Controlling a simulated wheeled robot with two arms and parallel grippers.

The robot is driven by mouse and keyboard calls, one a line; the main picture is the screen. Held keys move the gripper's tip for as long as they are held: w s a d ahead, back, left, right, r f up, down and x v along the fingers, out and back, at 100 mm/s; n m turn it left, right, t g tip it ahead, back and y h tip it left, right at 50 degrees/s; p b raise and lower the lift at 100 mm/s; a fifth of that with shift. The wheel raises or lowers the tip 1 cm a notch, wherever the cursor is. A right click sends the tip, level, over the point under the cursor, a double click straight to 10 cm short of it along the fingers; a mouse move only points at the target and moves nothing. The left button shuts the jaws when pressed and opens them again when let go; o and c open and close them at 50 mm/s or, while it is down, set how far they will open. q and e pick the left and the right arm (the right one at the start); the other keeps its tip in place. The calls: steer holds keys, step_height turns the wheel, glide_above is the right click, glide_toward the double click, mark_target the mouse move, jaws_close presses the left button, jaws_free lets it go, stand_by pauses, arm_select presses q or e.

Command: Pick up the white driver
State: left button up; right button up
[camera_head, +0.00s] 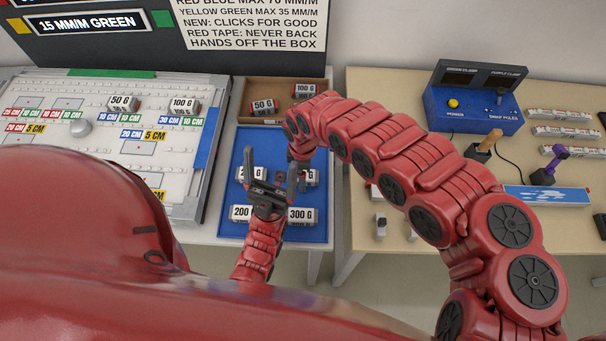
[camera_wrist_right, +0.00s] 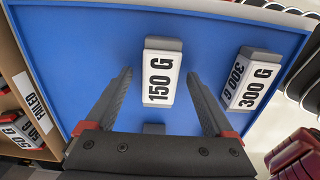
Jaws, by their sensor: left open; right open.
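Several long white labelled bars (camera_head: 560,114) lie at the right end of the wooden table in the head view; I cannot tell whether one is the white driver. My left gripper (camera_head: 270,170) is open and empty over the blue tray (camera_head: 228,187), far to the left of these bars. My right gripper is open above the same tray; in the right wrist view its fingers (camera_wrist_right: 160,75) stand apart on either side of a 150 G weight (camera_wrist_right: 159,62), with nothing gripped. In the head view its fingers are hard to make out beside the left gripper.
A 300 G weight (camera_wrist_right: 250,80) and others stand in the tray. A brown box (camera_head: 282,87) with weights is behind it. My right arm crosses over that table.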

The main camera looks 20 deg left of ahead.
steer(key=shift+f, duration=0.25)
jaws_close()
steer(key=shift+r, duration=0.1)
stand_by(0.4)
